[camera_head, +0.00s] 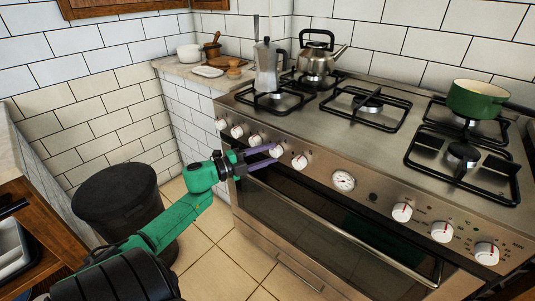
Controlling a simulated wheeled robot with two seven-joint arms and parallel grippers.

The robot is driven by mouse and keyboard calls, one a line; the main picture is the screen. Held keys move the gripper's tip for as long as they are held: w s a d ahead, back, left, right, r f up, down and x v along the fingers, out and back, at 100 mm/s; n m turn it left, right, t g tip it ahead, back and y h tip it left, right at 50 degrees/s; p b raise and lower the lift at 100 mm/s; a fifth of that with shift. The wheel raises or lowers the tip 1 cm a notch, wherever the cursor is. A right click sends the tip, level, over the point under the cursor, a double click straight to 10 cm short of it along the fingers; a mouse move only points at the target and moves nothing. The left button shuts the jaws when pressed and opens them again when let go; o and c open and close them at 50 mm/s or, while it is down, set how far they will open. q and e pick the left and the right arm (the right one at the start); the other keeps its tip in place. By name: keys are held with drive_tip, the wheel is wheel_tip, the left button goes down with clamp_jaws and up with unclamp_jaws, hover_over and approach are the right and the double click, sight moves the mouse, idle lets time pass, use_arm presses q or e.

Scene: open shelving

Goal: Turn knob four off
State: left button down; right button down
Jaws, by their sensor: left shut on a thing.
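The stove (330,130) has a row of white knobs with red marks along its front panel. Knob four (277,151), counted from the left, is partly hidden by my left gripper (273,153). The gripper's purple fingers reach in from the left, one above and one below, and are shut on this knob. Its red mark is too small to read for an angle. Knob three (255,139) is just left of the fingers, and knob five (299,161) is just right of them. My right gripper is not in view.
A moka pot (266,70), a kettle (316,62) and a green pot (476,98) stand on the burners. A gauge (343,181) and more knobs (402,212) are to the right. The oven handle (340,235) runs below the knobs. A black bin (115,203) stands left.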

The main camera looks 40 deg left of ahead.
use_arm(q)
drive_tip(key=shift+c, duration=1.8)
unclamp_jaws()
drive_tip(key=p+v, duration=0.1)
drive_tip(key=v, duration=1.3)
drive_tip(key=shift+s, duration=0.3)
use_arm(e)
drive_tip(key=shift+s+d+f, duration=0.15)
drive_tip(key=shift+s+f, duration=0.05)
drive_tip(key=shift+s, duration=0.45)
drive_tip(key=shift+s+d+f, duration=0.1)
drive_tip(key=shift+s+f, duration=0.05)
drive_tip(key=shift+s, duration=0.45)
use_arm(q)
drive_tip(key=shift+a, duration=0.1)
